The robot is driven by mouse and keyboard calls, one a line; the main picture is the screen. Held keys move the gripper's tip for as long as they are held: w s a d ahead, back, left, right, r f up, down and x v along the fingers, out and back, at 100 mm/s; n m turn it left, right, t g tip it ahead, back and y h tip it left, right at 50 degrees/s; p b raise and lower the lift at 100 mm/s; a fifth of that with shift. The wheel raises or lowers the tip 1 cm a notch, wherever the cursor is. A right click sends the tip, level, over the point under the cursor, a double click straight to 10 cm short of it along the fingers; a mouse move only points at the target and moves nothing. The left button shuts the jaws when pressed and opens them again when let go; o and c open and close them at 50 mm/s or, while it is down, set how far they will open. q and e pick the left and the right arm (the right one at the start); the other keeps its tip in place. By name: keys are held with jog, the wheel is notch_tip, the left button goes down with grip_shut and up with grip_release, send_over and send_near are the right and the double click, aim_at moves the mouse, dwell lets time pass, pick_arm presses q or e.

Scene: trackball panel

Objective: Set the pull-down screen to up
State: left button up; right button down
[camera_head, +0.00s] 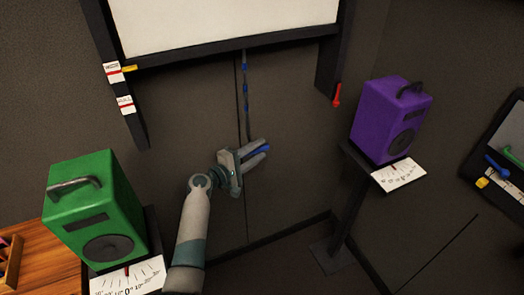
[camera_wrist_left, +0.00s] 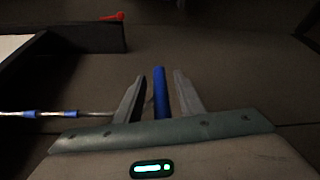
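The pull-down screen (camera_head: 225,22) is a white panel in a dark frame at the top of the head view. A yellow pointer (camera_head: 130,68) on its lower bar sits beside the upper of two white labels (camera_head: 113,72); their words are too small to read. A cord with blue sections (camera_head: 245,85) hangs below the bar, also showing in the left wrist view (camera_wrist_left: 35,114). My left gripper (camera_head: 265,149) is open around the blue pull handle (camera_wrist_left: 161,92). Narrow gaps show on both sides of the handle. My right gripper is out of view.
A green speaker (camera_head: 95,205) stands at left and a purple speaker (camera_head: 390,120) at right, each with a white dial card. A red lever (camera_head: 337,95) hangs on the frame's right post. A dark panel (camera_head: 497,150) with coloured levers is at far right.

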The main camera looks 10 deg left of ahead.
pick_arm(q)
jog(key=shift+x, duration=1.15)
jog(key=shift+c, duration=0.4)
grip_shut()
jog(key=shift+w, duration=0.1)
